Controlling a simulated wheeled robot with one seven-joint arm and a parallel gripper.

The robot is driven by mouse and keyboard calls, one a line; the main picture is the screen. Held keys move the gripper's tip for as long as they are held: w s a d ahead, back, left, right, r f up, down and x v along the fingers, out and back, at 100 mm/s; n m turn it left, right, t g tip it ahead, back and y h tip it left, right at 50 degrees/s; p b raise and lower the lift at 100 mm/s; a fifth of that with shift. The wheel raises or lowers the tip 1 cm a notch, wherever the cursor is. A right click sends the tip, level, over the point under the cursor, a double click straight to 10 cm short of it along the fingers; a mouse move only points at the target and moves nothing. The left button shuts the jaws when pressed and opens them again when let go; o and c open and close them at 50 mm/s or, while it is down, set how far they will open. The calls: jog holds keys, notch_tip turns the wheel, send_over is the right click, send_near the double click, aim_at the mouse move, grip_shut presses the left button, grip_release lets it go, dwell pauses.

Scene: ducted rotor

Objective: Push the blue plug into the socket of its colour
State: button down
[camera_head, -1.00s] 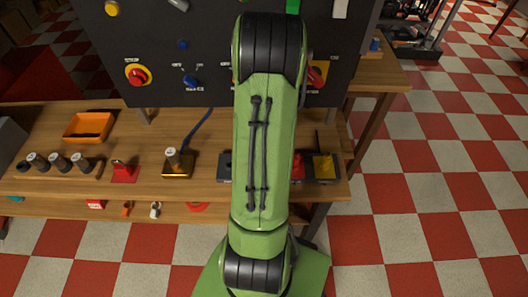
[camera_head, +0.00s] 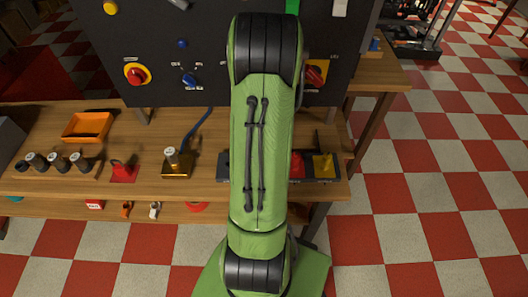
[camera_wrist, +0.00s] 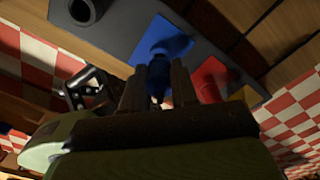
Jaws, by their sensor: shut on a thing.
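In the wrist view my gripper (camera_wrist: 157,88) is shut on the blue plug (camera_wrist: 158,76). The plug points at the blue socket plate (camera_wrist: 163,36) on the dark grey socket strip (camera_wrist: 115,38). The plug's end overlaps the blue of the plate, so I cannot tell whether it is in the socket or how deep. In the head view my green arm covers the gripper, the blue plug and the blue socket. Both ends of the socket strip (camera_head: 222,168) show beside the arm.
Right of the blue plate are a red socket part (camera_wrist: 209,78) and a yellow one (camera_head: 323,166). A brass block (camera_head: 177,173) with a blue cable, an orange tray (camera_head: 87,127) and several grey cylinders stand left on the bench. A dark control panel (camera_head: 150,40) rises behind.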

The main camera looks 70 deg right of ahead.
jog(key=shift+f+b, duration=0.8)
jog(key=shift+f, duration=0.25)
jog(key=c, duration=0.8)
grip_release()
jog(key=shift+r, duration=0.1)
notch_tip(320, 180, up, 16)
jog(key=p, duration=0.4)
